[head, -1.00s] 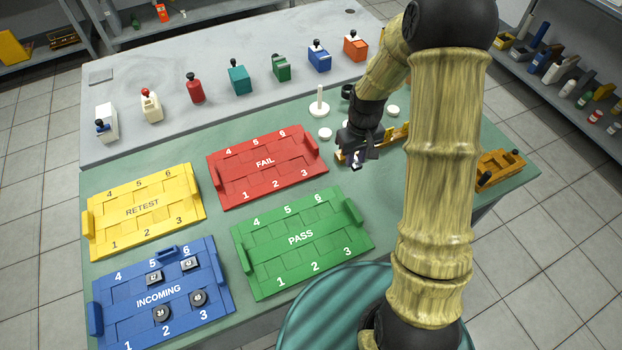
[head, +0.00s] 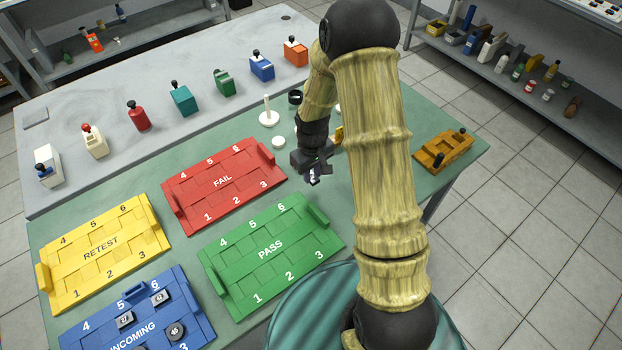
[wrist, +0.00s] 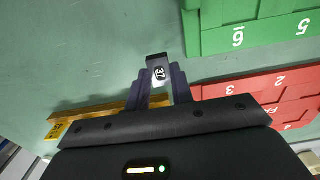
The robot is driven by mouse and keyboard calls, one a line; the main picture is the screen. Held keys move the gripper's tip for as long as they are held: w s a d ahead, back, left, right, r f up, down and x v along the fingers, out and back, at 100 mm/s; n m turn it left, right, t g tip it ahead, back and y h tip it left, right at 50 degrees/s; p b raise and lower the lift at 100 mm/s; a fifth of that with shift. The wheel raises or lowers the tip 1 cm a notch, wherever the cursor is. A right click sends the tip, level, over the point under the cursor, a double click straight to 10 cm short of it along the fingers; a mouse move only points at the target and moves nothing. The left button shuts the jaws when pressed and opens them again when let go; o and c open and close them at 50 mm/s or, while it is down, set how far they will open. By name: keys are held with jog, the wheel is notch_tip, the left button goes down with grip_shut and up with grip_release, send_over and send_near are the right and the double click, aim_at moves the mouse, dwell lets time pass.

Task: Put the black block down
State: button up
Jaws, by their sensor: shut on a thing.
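My gripper (head: 313,172) hangs over the green table, right of the red FAIL tray (head: 249,197) and beyond the green PASS tray (head: 236,297). In the wrist view my gripper (wrist: 160,85) is shut on a small black block (wrist: 157,59) with a white label reading 37. The block is held between the fingertips, with green table surface behind it. In the head view the block is mostly hidden by the fingers. The blue INCOMING tray (head: 77,338) holds several black pieces. The yellow RETEST tray (head: 60,296) looks empty.
White discs and a white peg on a round base (head: 269,118) stand behind my gripper. A wooden piece (head: 443,149) lies at the table's right end. Coloured boxes and bottles line the grey bench (head: 205,122). Bare table lies around the PASS tray's far right corner.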

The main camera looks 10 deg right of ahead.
aim_at(312, 177)
jog(key=shift+f, duration=1.85)
jog(key=shift+f, duration=0.1)
jog(key=o, duration=0.9)
jog(key=shift+o, duration=0.2)
notch_tip(312, 177, up, 12)
jog(key=shift+f, duration=0.2)
jog(key=shift+r, duration=0.35)
